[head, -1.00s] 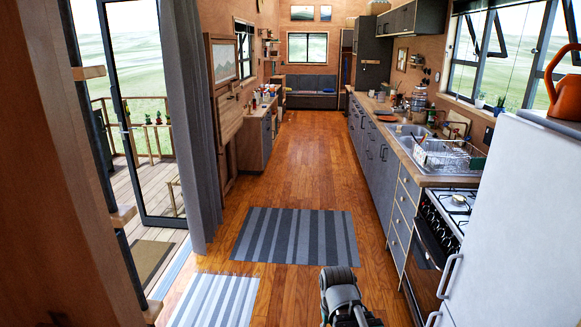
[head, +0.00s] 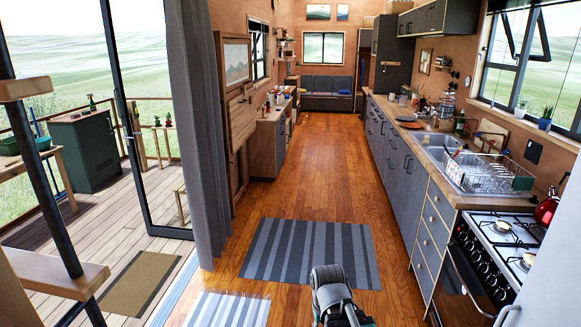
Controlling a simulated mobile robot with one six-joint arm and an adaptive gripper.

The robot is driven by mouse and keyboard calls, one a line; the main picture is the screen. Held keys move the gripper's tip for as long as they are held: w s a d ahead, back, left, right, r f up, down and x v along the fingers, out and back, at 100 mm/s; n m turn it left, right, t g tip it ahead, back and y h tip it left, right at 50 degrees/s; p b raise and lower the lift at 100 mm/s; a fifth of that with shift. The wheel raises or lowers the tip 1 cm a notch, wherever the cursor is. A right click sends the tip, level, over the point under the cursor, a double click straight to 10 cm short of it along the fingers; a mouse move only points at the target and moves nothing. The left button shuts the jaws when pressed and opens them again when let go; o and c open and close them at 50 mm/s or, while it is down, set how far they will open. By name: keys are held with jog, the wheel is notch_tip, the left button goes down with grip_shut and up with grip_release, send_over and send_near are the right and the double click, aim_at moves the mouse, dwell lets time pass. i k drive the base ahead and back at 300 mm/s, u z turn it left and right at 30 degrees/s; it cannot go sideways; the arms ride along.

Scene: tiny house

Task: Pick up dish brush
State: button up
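I cannot make out the dish brush for sure. A wire dish rack (head: 492,188) stands on the counter by the sink (head: 440,150) on the right. A thin item with a reddish part (head: 456,153) sticks up at the rack's left end, too small to tell what it is. My arm shows only as a grey, rounded link at the bottom centre, low over the floor; my gripper is not in view.
A stove (head: 492,240) with a red kettle (head: 546,209) is at the right. A striped rug (head: 310,252) lies ahead on a clear wooden floor between the counter and a grey curtain (head: 207,130). Stair treads (head: 55,272) stand at the left.

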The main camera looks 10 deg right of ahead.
aim_at(426, 143)
jog(key=i, duration=1.55)
jog(key=z, duration=0.4)
jog(key=i, duration=0.8)
jog(key=z, duration=0.55)
jog(key=i, duration=1.35)
jog(key=z, duration=0.6)
